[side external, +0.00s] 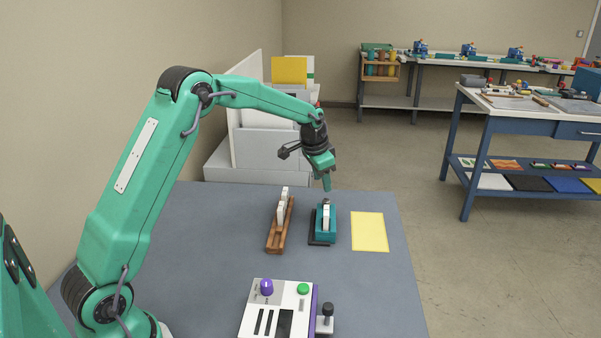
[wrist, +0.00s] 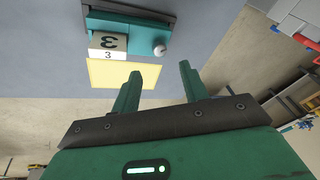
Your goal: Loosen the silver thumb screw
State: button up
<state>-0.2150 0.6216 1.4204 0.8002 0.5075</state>
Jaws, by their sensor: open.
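A silver round-headed thumb screw (wrist: 159,50) shows in the wrist view at the right end of a teal fixture (wrist: 128,28). A pale block marked 3 (wrist: 108,48) sits at the fixture's left end. In the side view the teal fixture (side external: 331,232) stands on the grey table with a white piece upright in it; the screw is too small there to make out surely. My gripper (side external: 327,187) points down just above the fixture. In the wrist view its two fingers (wrist: 158,70) are apart with nothing between them, and the screw shows beyond the gap.
A yellow sheet (side external: 370,232) lies right of the fixture. A wooden rack (side external: 278,238) with white pieces stands left of it. A panel (side external: 270,315) with a purple knob (side external: 267,287) and green button (side external: 303,288) stands in front. Bare table (side external: 370,290) lies at front right.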

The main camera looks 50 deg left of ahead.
aim_at(326, 200)
jog(key=n, duration=0.3)
jog(key=s+n+t, duration=0.1)
jog(key=n, duration=0.1)
jog(key=shift+n, duration=0.4)
jog(key=shift+w+f, duration=0.1)
jog(key=shift+f, duration=0.1)
jog(key=shift+x, duration=3.75)
